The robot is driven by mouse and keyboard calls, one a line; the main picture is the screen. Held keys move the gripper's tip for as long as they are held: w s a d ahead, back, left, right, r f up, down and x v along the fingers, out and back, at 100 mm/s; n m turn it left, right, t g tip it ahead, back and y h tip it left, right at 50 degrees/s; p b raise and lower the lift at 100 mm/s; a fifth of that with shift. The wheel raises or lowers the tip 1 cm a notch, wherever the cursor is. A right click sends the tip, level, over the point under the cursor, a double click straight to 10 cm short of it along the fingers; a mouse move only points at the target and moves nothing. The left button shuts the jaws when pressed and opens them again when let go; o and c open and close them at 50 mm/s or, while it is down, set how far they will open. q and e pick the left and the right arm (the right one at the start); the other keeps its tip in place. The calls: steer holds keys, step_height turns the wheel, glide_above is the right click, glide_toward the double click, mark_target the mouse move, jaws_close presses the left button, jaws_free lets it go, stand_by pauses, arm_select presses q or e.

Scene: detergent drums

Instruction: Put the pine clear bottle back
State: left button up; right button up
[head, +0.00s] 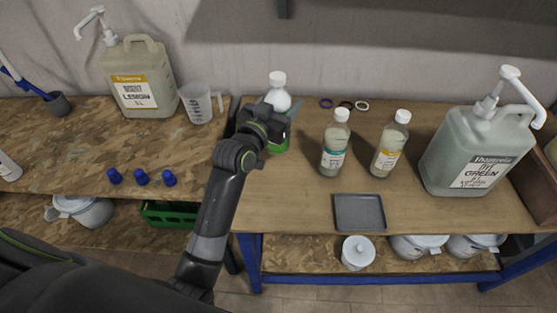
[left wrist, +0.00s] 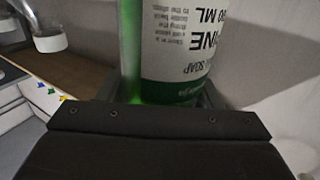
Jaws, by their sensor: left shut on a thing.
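The pine bottle (head: 278,98) has a white cap and a green lower part. It is upright at the back left of the right-hand table. My left gripper (head: 270,122) is shut around it and hides part of its body. In the left wrist view the pine bottle (left wrist: 184,45) fills the space between the fingers, its label reading upside down with "PINE" and "SOAP". Whether its base touches the table cannot be told. Two clear bottles, one with a teal label (head: 333,150) and one with a yellow label (head: 390,148), stand to its right. My right gripper is not in view.
A grey tray (head: 359,212) lies at the table's front. A large green pump jug (head: 476,155) stands at the right. Coloured rings (head: 345,104) lie at the back. On the left bench are a lemon jug (head: 140,85), a measuring cup (head: 200,103) and blue caps (head: 141,177).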

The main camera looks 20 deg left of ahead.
arm_select(q)
step_height(320, 180, down, 5)
steer(key=shift+w+d+f, duration=0.1)
steer(key=shift+f+b, duration=0.6)
steer(key=shift+f, duration=1.25)
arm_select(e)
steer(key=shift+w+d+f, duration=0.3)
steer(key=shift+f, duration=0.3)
arm_select(q)
steer(key=shift+f, duration=0.1)
steer(key=o, duration=1.3)
steer(key=shift+f, duration=0.1)
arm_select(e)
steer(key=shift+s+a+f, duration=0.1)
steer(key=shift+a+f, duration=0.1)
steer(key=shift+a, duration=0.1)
